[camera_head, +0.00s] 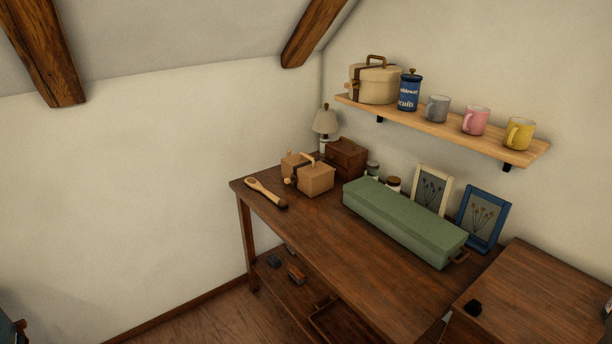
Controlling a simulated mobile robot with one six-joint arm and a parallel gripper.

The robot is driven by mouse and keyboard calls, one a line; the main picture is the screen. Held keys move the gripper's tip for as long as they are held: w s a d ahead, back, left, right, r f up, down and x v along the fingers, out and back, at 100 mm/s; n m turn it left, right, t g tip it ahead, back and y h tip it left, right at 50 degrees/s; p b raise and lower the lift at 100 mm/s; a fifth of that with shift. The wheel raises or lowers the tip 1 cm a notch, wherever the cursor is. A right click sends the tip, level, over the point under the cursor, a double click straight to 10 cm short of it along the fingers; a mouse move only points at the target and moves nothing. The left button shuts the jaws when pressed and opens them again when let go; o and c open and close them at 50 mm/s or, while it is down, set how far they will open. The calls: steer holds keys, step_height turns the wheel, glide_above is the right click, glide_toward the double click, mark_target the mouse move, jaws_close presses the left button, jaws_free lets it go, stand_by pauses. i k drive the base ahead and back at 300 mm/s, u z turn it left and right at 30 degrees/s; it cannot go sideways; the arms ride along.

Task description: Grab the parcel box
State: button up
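A small tan box (316,181), which looks like the parcel box, sits on the back left part of the dark wooden table (325,232). It has a darker gap or band across it and a light loop-like piece on top. Its finer details are too small to tell. My gripper is not in view.
A wooden spoon or brush (265,192) lies left of the tan box. A brown box (346,158) and a lamp (326,122) stand behind it. A long green case (404,220) lies to the right. A wall shelf (440,128) holds mugs and tins.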

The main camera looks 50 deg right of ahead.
mark_target(312, 177)
steer(key=z, duration=0.05)
steer(key=i, duration=0.9)
steer(key=u, duration=0.05)
